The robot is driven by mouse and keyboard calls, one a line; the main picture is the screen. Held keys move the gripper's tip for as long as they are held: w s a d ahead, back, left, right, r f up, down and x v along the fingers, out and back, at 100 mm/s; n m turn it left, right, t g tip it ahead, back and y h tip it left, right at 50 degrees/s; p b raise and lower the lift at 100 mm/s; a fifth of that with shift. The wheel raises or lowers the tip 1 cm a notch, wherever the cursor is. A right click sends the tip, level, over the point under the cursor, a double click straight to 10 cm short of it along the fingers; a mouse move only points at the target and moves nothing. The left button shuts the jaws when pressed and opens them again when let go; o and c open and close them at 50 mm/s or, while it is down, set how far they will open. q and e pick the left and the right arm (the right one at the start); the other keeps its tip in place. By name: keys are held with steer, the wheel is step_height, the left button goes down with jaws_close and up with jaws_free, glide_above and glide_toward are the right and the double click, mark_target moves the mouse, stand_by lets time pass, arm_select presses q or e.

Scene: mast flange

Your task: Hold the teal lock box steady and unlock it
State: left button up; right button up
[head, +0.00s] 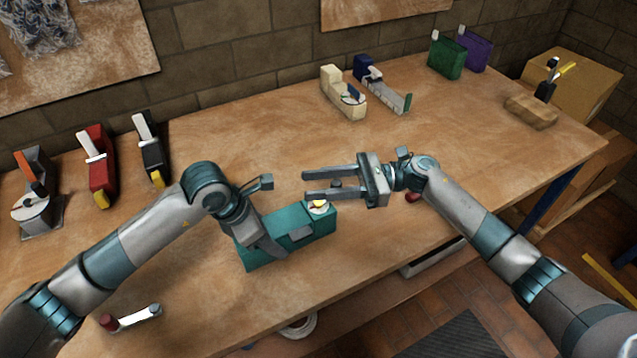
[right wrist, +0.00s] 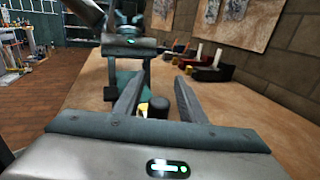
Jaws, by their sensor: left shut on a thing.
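The teal lock box (head: 320,222) stands on the workbench in the middle of the head view. A round white face with a yellow piece (head: 318,204) is on top of its right end. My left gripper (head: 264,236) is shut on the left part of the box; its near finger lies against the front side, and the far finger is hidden. My right gripper (head: 305,185) is open, with its fingers pointing left just above and behind the box's right end. In the right wrist view a dark cylinder (right wrist: 158,106) shows between the right fingers (right wrist: 160,97); I cannot tell whether it touches them.
Red (head: 98,165) and black (head: 150,150) devices stand at the back left, cream (head: 342,95) and blue (head: 365,67) ones at the back middle. A small white-and-red item (head: 135,318) lies at the front left. A dark red round thing (head: 412,197) is under my right wrist.

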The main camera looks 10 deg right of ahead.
steer(key=shift+d, duration=0.1)
steer(key=d, duration=1.2)
steer(key=shift+s, duration=0.15)
arm_select(q)
steer(key=o, duration=1.4)
steer(key=v, duration=1.2)
steer(key=shift+r, duration=0.1)
